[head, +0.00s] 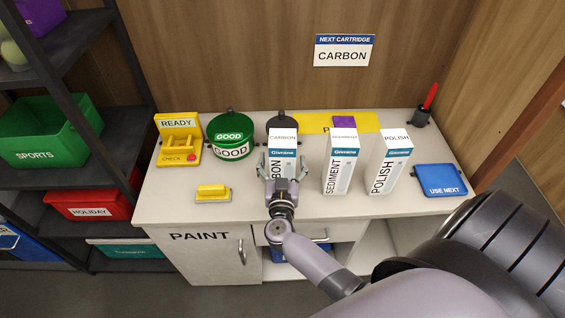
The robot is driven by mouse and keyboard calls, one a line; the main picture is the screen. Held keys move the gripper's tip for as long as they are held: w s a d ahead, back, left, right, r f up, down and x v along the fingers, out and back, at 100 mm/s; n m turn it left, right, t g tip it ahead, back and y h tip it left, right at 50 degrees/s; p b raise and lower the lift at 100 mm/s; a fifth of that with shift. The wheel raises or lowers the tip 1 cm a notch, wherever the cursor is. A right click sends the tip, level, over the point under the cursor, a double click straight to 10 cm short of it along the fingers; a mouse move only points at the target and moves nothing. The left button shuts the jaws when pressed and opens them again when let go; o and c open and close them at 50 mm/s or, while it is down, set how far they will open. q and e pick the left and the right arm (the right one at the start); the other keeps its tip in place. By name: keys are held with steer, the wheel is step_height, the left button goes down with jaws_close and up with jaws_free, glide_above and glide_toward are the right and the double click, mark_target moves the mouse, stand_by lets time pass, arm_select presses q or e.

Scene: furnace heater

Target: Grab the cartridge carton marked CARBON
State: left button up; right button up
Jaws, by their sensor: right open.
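The carton marked CARBON (284,144) stands upright on the white counter, the leftmost of three white cartons with blue bands. My right gripper (278,170) is open in front of it, with a finger at each side of the carton's lower front. The gripper hides part of the carton's lower face and lettering. I cannot tell whether the fingers touch it. The SEDIMENT carton (342,165) and the POLISH carton (389,165) stand to its right. My left gripper is not in view.
A wall sign (344,51) reads NEXT CARTRIDGE, CARBON. A green GOOD pot (230,130), a dark pot (279,121) and a yellow READY stand (177,138) are left and behind. A blue USE NEXT mat (440,178) lies at right. A yellow-handled block (212,193) lies front left.

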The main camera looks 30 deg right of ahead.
steer(key=shift+w+d, duration=0.25)
steer(key=shift+w, duration=0.05)
steer(key=shift+s, duration=0.1)
steer(key=shift+c, duration=0.2)
steer(key=shift+a, duration=0.1)
steer(key=shift+c, duration=0.6)
steer(key=c, duration=1.4)
